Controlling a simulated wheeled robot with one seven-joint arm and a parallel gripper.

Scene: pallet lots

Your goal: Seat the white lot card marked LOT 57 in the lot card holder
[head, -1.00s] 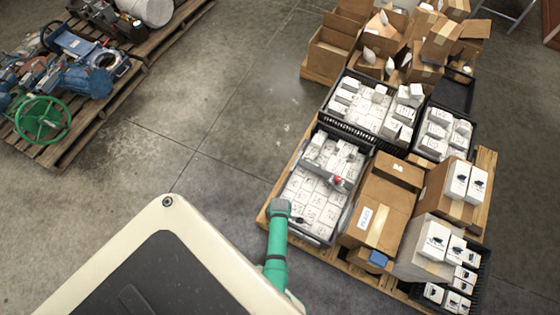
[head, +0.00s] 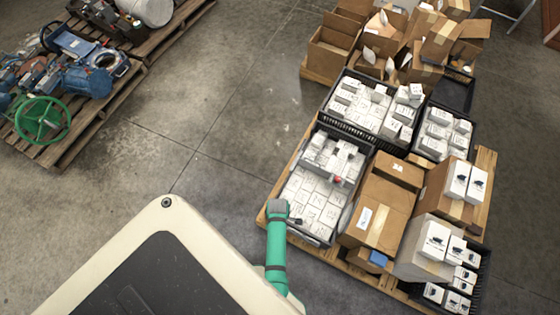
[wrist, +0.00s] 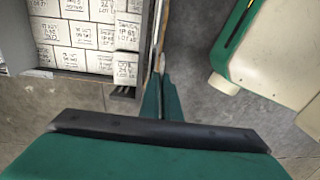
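My gripper (wrist: 160,82) is in the wrist view, its narrow green fingers close together. A thin pale and brown strip runs up from the fingertips. I cannot tell if it is a card seen edge-on or an edge behind. In the head view my green arm ends in a grey wrist (head: 278,208) at the near left corner of a grey crate of white boxes. A small dark slotted piece (wrist: 122,92), possibly the lot card holder, is at the crate corner, left of and apart from my fingers. The LOT 57 lettering cannot be made out.
The crate (head: 318,238) holds several lettered white boxes (wrist: 85,35) and stands on a wooden pallet (head: 352,270). A brown carton (head: 392,205) stands to its right. More crates and cartons stand behind. Clear concrete floor (head: 215,130) lies to the left.

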